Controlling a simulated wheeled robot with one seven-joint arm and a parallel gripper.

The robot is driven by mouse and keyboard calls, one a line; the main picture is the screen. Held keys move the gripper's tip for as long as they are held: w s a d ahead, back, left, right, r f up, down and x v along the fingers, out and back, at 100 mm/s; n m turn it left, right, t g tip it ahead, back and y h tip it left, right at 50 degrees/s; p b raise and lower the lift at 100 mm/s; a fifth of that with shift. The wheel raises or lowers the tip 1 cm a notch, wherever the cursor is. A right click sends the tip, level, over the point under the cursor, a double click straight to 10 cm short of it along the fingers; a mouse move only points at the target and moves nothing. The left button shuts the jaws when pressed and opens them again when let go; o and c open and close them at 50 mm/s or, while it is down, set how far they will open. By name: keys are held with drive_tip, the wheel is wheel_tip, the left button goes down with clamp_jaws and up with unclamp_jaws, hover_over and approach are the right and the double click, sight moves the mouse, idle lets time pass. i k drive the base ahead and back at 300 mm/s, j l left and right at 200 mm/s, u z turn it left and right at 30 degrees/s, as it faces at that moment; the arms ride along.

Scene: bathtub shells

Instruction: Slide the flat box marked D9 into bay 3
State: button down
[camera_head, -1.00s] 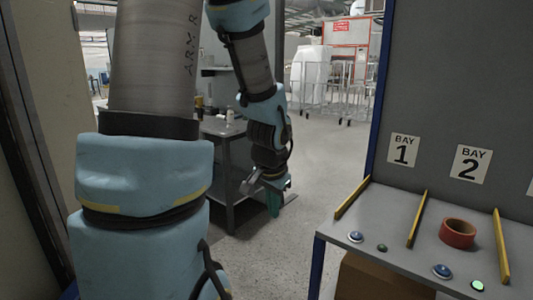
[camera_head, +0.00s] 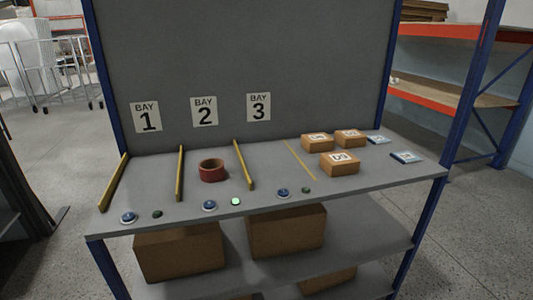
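Bay 3 lies under the "BAY 3" sign (camera_head: 259,107), between a raised yellow divider (camera_head: 244,165) and a thin yellow line (camera_head: 300,161). Its floor (camera_head: 272,163) is bare. To its right are three brown boxes with white labels: a front one (camera_head: 340,164), a back left one (camera_head: 317,142) and a back right one (camera_head: 350,139). Two flatter blue-and-white items lie further right, one at the back (camera_head: 379,140) and one in front (camera_head: 407,157). The labels are too small to read surely, so I cannot tell which is D9. My gripper is out of view.
A red tape roll (camera_head: 212,170) sits in bay 2. Blue buttons and small lamps line the front edge; the bay 2 lamp (camera_head: 236,201) glows green. Larger cartons (camera_head: 180,254) stand on the lower shelf.

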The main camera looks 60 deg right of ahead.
sight(339, 163)
drive_tip(key=k+l+u, duration=0.1)
drive_tip(key=k+l, duration=0.15)
drive_tip(key=l, duration=0.3)
drive_tip(key=k+l+u, duration=0.1)
drive_tip(key=k+l, duration=0.15)
drive_tip(key=l, duration=0.3)
drive_tip(key=k+l+u, duration=0.1)
drive_tip(key=k+l, duration=0.15)
drive_tip(key=l, duration=0.3)
drive_tip(key=k+l+u, duration=0.1)
drive_tip(key=k+l, duration=0.2)
drive_tip(key=l, duration=0.2)
drive_tip(key=k+l+u, duration=0.1)
drive_tip(key=k+l, duration=0.2)
drive_tip(key=l, duration=0.15)
drive_tip(key=k+l+u, duration=0.1)
drive_tip(key=k+l, duration=0.2)
drive_tip(key=l, duration=0.15)
